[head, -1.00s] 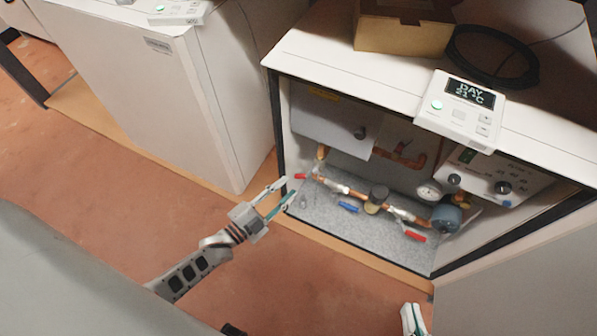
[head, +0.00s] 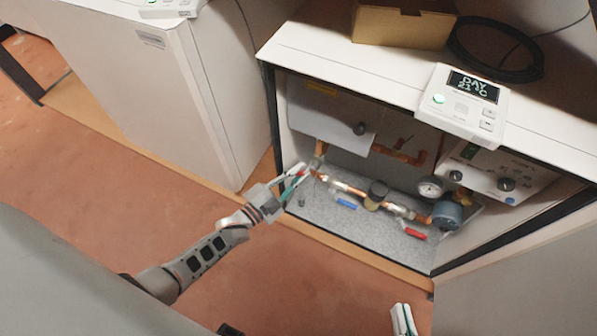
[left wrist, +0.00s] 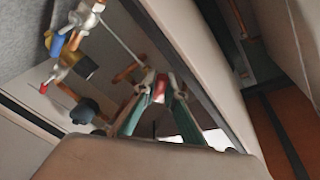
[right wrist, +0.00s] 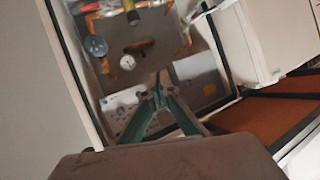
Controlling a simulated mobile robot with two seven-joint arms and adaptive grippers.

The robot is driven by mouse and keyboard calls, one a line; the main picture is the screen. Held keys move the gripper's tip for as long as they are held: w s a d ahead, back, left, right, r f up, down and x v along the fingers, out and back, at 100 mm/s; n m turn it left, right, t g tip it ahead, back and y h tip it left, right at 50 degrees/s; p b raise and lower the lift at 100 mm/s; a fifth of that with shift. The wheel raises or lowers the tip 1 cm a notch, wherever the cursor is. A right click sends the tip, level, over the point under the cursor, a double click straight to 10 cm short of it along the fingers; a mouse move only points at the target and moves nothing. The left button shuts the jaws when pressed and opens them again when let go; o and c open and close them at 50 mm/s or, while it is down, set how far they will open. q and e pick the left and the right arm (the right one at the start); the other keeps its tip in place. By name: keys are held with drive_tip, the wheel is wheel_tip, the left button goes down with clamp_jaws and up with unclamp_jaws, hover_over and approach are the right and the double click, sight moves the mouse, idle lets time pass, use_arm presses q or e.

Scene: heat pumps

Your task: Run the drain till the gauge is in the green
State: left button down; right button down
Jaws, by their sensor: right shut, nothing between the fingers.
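The drain's red lever (head: 290,184) is at the left end of the copper pipework inside the open cabinet. My left gripper (head: 297,178) reaches it, with its two fingers on either side of it. The left wrist view shows the red lever (left wrist: 160,88) between the fingertips; whether they press on it is unclear. The round white gauge (head: 431,187) is at the right of the pipework and also shows in the right wrist view (right wrist: 127,62); its needle is too small to read. My right gripper (head: 402,312) is shut and empty, low in front of the cabinet.
A blue lever (head: 347,203) and another red lever (head: 415,233) sit on the pipe to the right. A panel with knobs (head: 495,177) is beside the gauge. A thermostat (head: 462,105), cardboard box (head: 400,27) and black cable coil (head: 497,55) are on the cabinet top.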

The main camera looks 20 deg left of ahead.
drive_tip(key=shift+r, duration=0.1)
use_arm(q)
drive_tip(key=shift+w+a+r+m+p, duration=0.1)
drive_tip(key=shift+a+r+m+p, duration=0.1)
drive_tip(key=shift+r+m+p, duration=0.35)
drive_tip(key=shift+a+r+m+g+p, duration=0.15)
drive_tip(key=shift+r+m+g+p, duration=0.2)
drive_tip(key=shift+m, duration=0.3)
drive_tip(key=shift+m+y, duration=0.3)
drive_tip(key=shift+m, duration=0.1)
drive_tip(key=shift+a+r+m+g+y+p, duration=0.15)
drive_tip(key=shift+r+m+g+y+p, duration=0.3)
drive_tip(key=shift+m, duration=0.45)
drive_tip(key=shift+r+m+p, duration=0.1)
drive_tip(key=shift+m+p, duration=0.3)
drive_tip(key=shift+m, duration=0.2)
use_arm(e)
drive_tip(key=shift+s+d+f+n+g+h, duration=0.15)
drive_tip(key=shift+d+f+n, duration=0.15)
drive_tip(key=shift+d, duration=0.25)
drive_tip(key=shift+s+d+f+n+g+h, duration=0.1)
drive_tip(key=shift+d+f+n, duration=0.2)
drive_tip(key=shift+d, duration=0.2)
drive_tip(key=shift+s+d+f+n+g+h, duration=0.15)
drive_tip(key=shift+d+f+n, duration=0.15)
drive_tip(key=shift+d, duration=0.25)
drive_tip(key=shift+r, duration=0.1)
